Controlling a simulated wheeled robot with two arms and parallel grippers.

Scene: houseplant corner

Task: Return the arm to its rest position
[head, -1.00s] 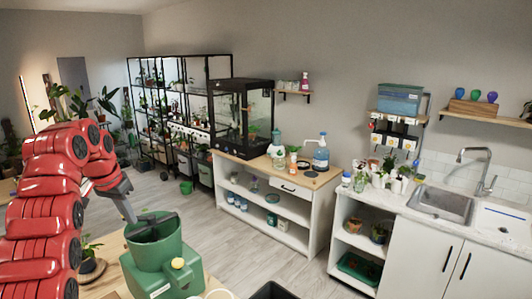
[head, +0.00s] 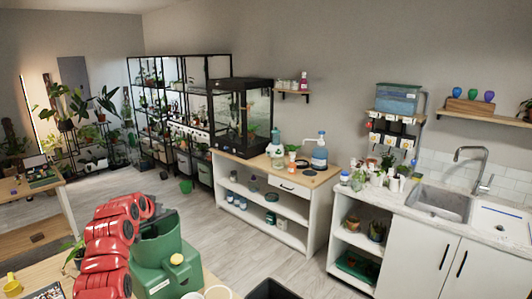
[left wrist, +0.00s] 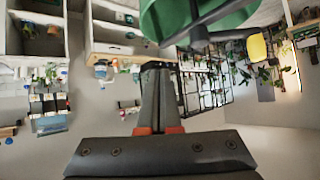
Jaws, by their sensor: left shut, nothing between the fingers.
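In the head view the gripper is mostly hidden behind the arm and machine. My right gripper is not in view.
A wooden table (head: 44,272) under the machine bears a yellow mug (head: 12,284) and a small plant. A dark bin (head: 272,290) stands at the bottom edge. A white shelf unit (head: 300,232) and a sink counter (head: 440,225) stand right. The grey floor (head: 225,240) between is clear.

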